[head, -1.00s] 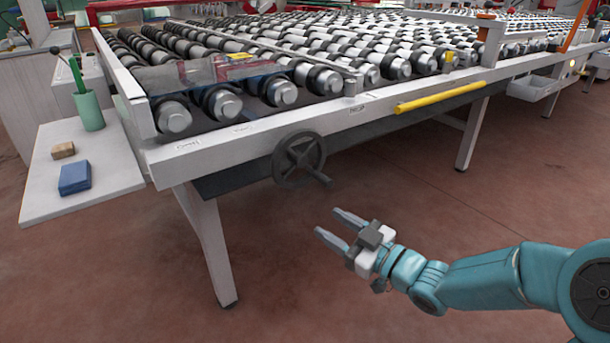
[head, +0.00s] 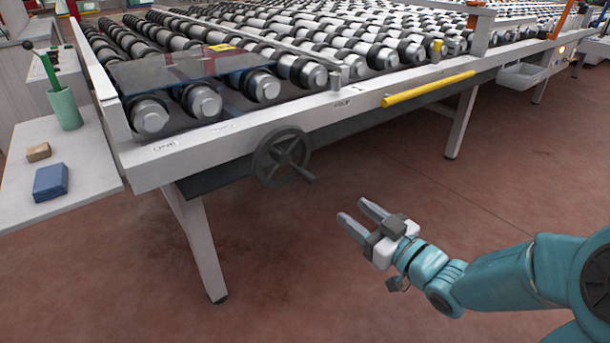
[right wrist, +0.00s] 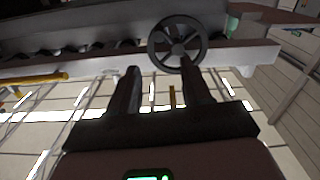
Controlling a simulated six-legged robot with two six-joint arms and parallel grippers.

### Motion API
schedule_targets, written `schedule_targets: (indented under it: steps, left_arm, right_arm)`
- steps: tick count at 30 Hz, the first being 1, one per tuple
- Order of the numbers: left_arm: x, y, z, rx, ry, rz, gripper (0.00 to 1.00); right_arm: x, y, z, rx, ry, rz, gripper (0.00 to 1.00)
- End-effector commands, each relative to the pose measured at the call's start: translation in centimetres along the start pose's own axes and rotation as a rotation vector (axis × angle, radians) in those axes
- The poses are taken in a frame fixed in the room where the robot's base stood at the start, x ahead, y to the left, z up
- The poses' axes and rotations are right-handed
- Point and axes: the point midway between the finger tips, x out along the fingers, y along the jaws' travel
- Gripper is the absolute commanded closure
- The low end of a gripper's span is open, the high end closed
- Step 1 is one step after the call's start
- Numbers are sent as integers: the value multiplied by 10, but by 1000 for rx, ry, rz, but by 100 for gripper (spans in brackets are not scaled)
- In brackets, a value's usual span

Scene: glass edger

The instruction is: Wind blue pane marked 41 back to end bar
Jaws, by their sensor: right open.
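A dark bluish glass pane (head: 180,72) with a yellow label lies flat on the rollers at the left end of the table; I cannot read its mark. A dark grey handwheel (head: 281,157) with a knob handle (head: 306,175) is on the table's front side. The wheel also shows in the right wrist view (right wrist: 178,44), beyond the fingertips. My right gripper (head: 357,213) is open and empty, below and right of the wheel, apart from it. Its two fingers (right wrist: 160,92) show spread in the right wrist view. My left gripper is not in view.
The roller table (head: 240,140) runs back to the right; a yellow bar (head: 428,89) sits on its front edge. A side shelf (head: 90,185) at left holds a green cup (head: 65,108), a blue block (head: 50,182) and a brown block (head: 38,152). The floor in front is clear.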

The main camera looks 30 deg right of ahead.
Motion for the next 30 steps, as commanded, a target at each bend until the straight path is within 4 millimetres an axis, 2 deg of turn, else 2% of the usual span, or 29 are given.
schedule_targets:
  steps: [5, 18, 24, 30]
  left_arm:
    - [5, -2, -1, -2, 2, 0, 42]
    - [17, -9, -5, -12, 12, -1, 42]
    - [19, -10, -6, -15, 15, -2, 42]
    - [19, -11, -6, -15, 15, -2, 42]
  right_arm:
    - [25, 0, 2, 1, 1, -2, 52]
    - [130, 1, 2, 0, 2, -4, 52]
    - [156, 2, 2, 0, 0, -3, 52]
    - [163, 2, 1, 1, 0, -2, 52]
